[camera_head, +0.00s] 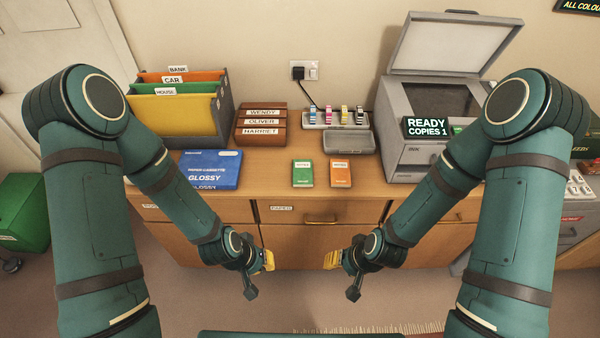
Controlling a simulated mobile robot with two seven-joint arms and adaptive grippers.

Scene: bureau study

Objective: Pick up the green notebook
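The green notebook (303,174) lies flat on the wooden desk top, near its front edge and the middle of the view. An orange notebook (340,174) of like size lies just to its right, with a small gap between them. My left gripper (267,261) hangs in front of the desk, below and left of the green notebook, apart from it. My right gripper (333,260) hangs in front of the desk, below and right of it. Both have yellow tips seen small and side-on, so their opening is unclear. Nothing is visibly held.
Behind stand a file holder (190,118), wooden name trays (262,126), a grey case (347,142) and a row of small coloured items (335,117). A copier (428,110) with raised lid stands right. Bare desk surrounds the notebooks.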

